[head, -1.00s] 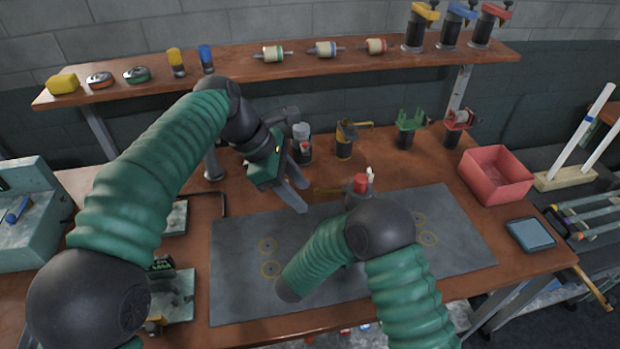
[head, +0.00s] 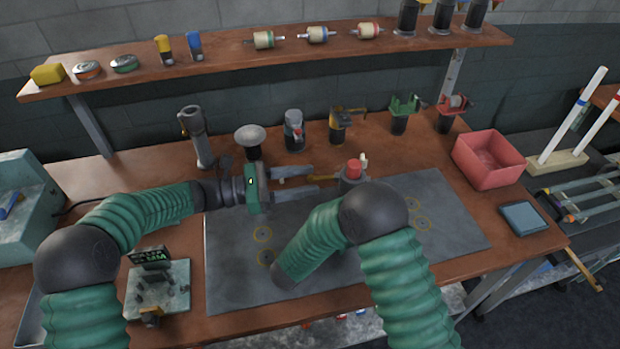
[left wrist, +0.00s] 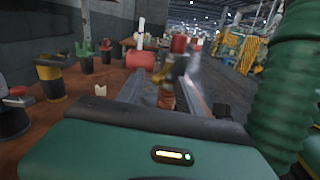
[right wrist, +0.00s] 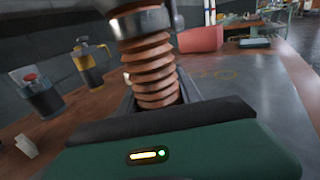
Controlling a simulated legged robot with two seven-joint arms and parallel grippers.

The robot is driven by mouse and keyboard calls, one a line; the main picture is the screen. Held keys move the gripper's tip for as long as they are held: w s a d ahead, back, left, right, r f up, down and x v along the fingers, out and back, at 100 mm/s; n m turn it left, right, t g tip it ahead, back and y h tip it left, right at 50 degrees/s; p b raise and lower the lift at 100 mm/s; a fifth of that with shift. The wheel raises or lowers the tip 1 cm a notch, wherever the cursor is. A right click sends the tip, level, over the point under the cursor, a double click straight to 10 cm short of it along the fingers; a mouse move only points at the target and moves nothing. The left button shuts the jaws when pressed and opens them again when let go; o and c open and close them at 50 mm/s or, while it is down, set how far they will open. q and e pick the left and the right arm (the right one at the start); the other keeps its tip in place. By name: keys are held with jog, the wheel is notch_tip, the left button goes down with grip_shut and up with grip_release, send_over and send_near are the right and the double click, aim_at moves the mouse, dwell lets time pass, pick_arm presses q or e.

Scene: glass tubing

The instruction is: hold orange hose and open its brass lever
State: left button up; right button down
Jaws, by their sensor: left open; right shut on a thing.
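The orange hose (right wrist: 150,65) is a ribbed upright length between the fingers of my right gripper (right wrist: 157,88), which is shut on it; a grey metal fitting sits on top. In the head view my right forearm hides the hose and that gripper. The red-topped fitting (head: 354,169) shows above the forearm. The brass lever (head: 322,178) sticks out to its left. My left gripper (head: 314,181) is open, level, pointing right, its fingertips close to the lever. In the left wrist view the lever (left wrist: 178,70) and hose (left wrist: 167,95) appear ahead between the fingers; contact is unclear.
A grey mat (head: 235,285) covers the bench middle. Several holders and canisters stand along the back, including a yellow-black one (head: 340,125). A red bin (head: 487,158) and a blue-grey pad (head: 524,217) are at the right. A small fixture (head: 158,285) stands front left.

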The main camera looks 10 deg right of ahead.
pick_arm(q)
jog(key=shift+d, duration=0.8)
pick_arm(e)
jog(key=shift+f, duration=0.1)
pick_arm(q)
jog(key=shift+c, duration=0.2)
